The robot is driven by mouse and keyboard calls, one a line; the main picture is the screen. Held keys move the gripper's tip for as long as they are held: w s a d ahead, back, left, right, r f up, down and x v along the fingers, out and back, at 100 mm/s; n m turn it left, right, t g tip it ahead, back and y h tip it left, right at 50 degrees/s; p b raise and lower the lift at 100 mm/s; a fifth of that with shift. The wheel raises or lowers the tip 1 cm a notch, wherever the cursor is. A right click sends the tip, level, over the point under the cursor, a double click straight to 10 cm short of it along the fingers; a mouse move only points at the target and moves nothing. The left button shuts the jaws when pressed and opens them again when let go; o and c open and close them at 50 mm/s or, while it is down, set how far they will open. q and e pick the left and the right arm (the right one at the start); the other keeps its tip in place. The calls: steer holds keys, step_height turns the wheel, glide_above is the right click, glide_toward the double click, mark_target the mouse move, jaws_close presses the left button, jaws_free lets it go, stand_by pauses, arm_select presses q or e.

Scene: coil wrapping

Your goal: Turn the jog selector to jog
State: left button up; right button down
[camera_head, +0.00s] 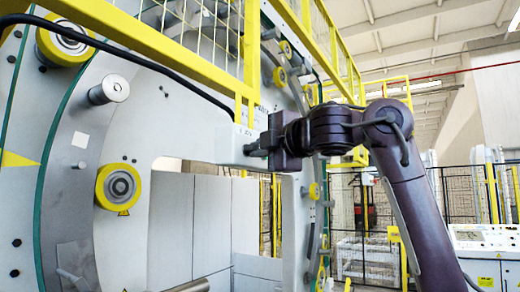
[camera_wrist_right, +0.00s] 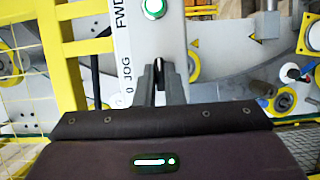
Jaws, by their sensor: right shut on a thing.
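The control box (camera_head: 232,146) is a pale grey case hanging below the yellow frame in the head view. My right gripper (camera_head: 254,147) reaches its right side from the right. In the right wrist view the panel face (camera_wrist_right: 174,42) shows a lit green button, the letters FWD and the label "0 JOG" along its left edge. My right gripper (camera_wrist_right: 161,74) is shut at the panel beside this label, on the jog selector. The fingers hide the selector almost wholly, so its pointing direction cannot be told. My left gripper is not in view.
A yellow mesh guard (camera_head: 150,40) runs above and left of the box, with a black cable (camera_head: 130,55) along it. The large grey ring machine (camera_head: 90,130) with yellow rollers stands behind. A white console (camera_head: 485,240) is at the far right.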

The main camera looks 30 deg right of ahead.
stand_by(0.3)
steer(key=c, duration=1.5)
jaws_free()
steer(key=shift+d, duration=0.1)
steer(key=s+b, duration=0.1)
steer(key=s, duration=0.1)
steer(key=s+b, duration=0.2)
steer(key=s, duration=0.1)
steer(key=s+d+b, duration=0.1)
steer(key=s, duration=0.1)
steer(key=shift+s+b, duration=0.3)
steer(key=shift+s, duration=0.05)
